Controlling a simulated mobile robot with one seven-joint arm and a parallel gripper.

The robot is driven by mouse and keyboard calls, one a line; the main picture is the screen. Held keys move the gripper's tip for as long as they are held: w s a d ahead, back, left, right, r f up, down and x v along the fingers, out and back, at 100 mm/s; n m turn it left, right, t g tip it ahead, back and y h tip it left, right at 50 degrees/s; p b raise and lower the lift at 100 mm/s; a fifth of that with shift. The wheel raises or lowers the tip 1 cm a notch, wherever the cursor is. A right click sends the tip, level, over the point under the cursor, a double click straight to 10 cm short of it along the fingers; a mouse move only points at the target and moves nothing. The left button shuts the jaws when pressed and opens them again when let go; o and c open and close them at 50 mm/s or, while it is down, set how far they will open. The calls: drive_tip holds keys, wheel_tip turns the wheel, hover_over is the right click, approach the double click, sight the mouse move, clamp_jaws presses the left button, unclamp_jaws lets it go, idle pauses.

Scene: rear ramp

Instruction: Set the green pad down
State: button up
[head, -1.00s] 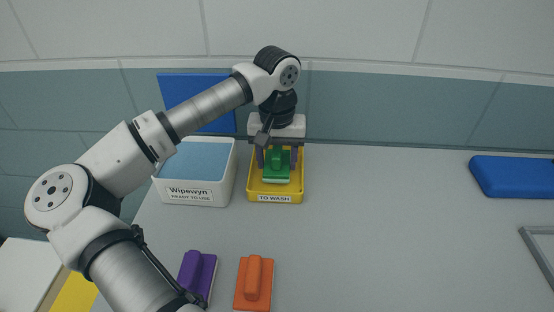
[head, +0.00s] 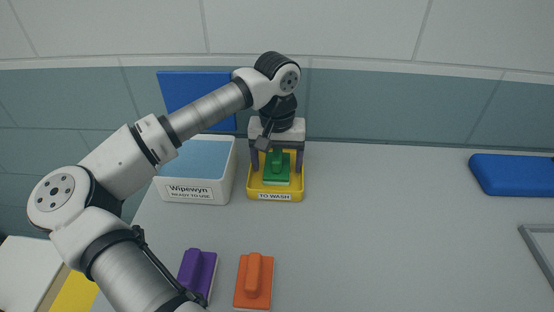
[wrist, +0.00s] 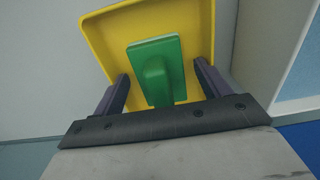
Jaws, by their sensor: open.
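The green pad (head: 284,176), a flat block with a raised handle, lies inside the yellow tray labelled "TO WASH" (head: 274,197). The wrist view shows the pad (wrist: 172,50) on the tray floor, with the yellow tray (wrist: 103,42) around it. My gripper (head: 277,166) is above the tray, pointing down. Its fingers are apart on either side of the pad's handle, with a visible gap on both sides in the wrist view (wrist: 163,88). Part of the handle is hidden by my gripper in the head view.
A white bin labelled "Wipewyn READY TO USE" (head: 190,196) stands just left of the tray. A purple pad (head: 198,273) and an orange pad (head: 254,282) lie at the front. A blue block (head: 511,175) lies at the right. The counter's middle right is clear.

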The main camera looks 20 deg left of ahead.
sight(277, 154)
wheel_tip(277, 154, up, 12)
drive_tip(key=b, duration=0.1)
drive_tip(key=shift+b, duration=0.35)
